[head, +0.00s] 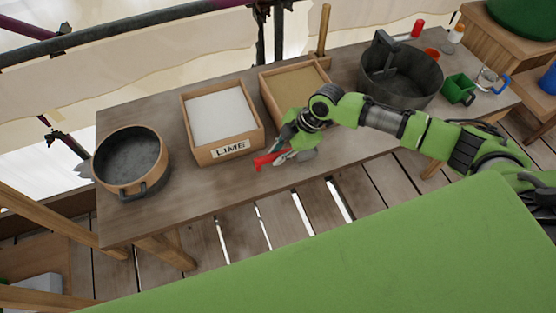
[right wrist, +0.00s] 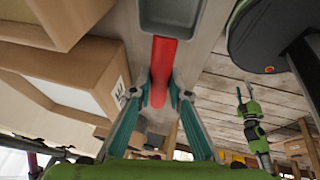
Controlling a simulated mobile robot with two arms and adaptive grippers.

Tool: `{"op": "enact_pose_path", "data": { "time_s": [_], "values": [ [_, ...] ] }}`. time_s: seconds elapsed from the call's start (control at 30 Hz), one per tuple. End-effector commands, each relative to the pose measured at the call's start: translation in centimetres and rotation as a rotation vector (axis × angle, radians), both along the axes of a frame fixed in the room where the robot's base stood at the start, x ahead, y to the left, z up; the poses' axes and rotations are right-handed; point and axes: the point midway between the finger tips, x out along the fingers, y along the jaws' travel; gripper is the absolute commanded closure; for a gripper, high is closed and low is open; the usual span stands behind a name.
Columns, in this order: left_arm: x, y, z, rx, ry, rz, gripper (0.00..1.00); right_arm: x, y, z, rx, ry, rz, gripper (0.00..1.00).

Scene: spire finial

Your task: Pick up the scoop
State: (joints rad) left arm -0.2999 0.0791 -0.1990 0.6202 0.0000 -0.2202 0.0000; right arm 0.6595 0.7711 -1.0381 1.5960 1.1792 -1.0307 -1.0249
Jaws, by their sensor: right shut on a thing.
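The scoop has a red handle (head: 266,160) and shows low at the front edge of the workbench, between the lime box and the sand box in the head view. In the right wrist view its red handle (right wrist: 161,66) runs between my fingers, with its grey pan (right wrist: 172,14) beyond them at the top. My right gripper (right wrist: 159,92) is shut on the handle, one finger on each side. In the head view this gripper (head: 283,150) hides part of the scoop. My left gripper (right wrist: 244,92) shows small in the right wrist view, away from the scoop; its jaws are too small to judge.
The lime box (head: 198,154) of white powder is left of the gripper, and a box of sand-coloured material (head: 266,98) is behind it. A large grey tub (head: 402,97), green container (head: 459,89) and glass jug (head: 488,80) stand right.

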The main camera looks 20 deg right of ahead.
Motion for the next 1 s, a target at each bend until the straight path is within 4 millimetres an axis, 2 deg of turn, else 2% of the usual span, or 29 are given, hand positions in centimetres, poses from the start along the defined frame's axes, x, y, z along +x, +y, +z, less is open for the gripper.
{"op": "enact_pose_path", "data": {
  "time_s": [0.03, 0.23, 0.3, 0.5, 0.7, 1.0],
  "values": [
    [0.0, 0.0, -0.3, 0.000, 0.000, 0.000, 0.60, -1.0, -0.9, 0.7, -0.006, 0.003, 0.001, 1.00],
    [0.0, 0.0, -1.2, 0.000, 0.000, 0.000, 0.60, -4.3, -3.1, 5.4, -0.009, 0.002, 0.001, 1.00],
    [-0.1, 0.0, -1.8, 0.000, 0.001, -0.001, 0.60, -6.0, -4.3, 5.8, -0.010, 0.006, 0.000, 1.00],
    [-0.1, 0.0, -2.5, 0.000, 0.001, -0.001, 0.60, -9.2, -6.4, 7.7, -0.008, 0.005, -0.002, 1.00],
    [-0.1, 0.0, -2.8, 0.000, 0.001, -0.001, 0.60, -10.9, -7.4, 8.7, -0.005, 0.005, -0.001, 1.00],
    [-0.1, 0.0, -2.9, 0.000, 0.001, -0.002, 0.60, -11.4, -7.7, 9.2, -0.004, 0.005, 0.000, 1.00]
  ]
}}
